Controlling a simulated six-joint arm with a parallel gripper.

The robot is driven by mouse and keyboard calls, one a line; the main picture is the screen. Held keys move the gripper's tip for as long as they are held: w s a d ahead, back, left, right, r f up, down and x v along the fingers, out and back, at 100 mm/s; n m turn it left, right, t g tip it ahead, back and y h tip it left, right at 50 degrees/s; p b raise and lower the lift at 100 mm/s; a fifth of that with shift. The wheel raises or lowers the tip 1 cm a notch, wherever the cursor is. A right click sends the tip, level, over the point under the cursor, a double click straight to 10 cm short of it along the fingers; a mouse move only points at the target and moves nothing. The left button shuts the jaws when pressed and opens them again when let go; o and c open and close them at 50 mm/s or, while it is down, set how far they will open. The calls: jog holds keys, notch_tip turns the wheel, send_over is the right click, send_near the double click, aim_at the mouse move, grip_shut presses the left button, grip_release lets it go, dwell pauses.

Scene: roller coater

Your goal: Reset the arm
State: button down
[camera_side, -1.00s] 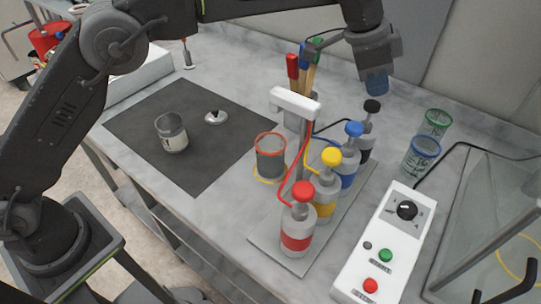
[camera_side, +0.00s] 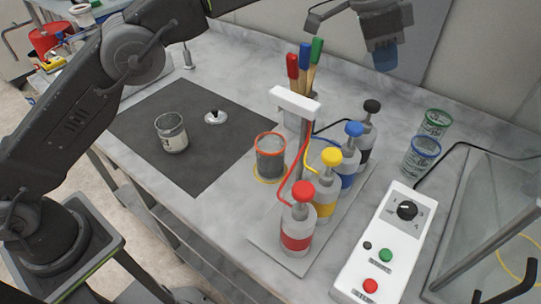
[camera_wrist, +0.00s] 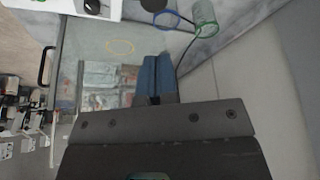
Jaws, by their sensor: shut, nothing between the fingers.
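My gripper (camera_side: 382,57) is at the top of the side view, raised well above the back of the bench near the wall. Its blue fingers point down and are shut with nothing between them. In the wrist view the blue fingers (camera_wrist: 156,78) lie together at the middle, with the glass-topped machine (camera_wrist: 110,50) far beyond them. My gripper touches nothing.
Below stand several pump bottles, such as the red one (camera_side: 298,225), a red-rimmed cup (camera_side: 270,155), and brushes (camera_side: 304,68). Green-rimmed (camera_side: 435,124) and blue-rimmed (camera_side: 421,156) cups stand right, behind the control box (camera_side: 385,250).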

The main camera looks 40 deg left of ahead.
jog(key=shift+r, duration=0.5)
jog(key=s+a+r+n+t+y, duration=0.1)
jog(key=s+a+r+n, duration=0.3)
jog(key=a, duration=0.5)
jog(key=s+a+r+n+t+y, duration=0.1)
jog(key=s+a+r+n, duration=0.15)
jog(key=s+a, duration=0.6)
jog(key=s+a+f+n+y, duration=0.1)
jog(key=s+a+f+n, duration=0.1)
jog(key=s+a+f, duration=0.4)
jog(key=s+a+f+n+t+y, duration=0.1)
jog(key=s+a+f+n, duration=0.2)
jog(key=s, duration=1)
jog(key=a+f, duration=0.3)
jog(key=f, duration=0.1)
jog(key=shift+s+a, duration=0.25)
jog(key=shift+a, duration=0.15)
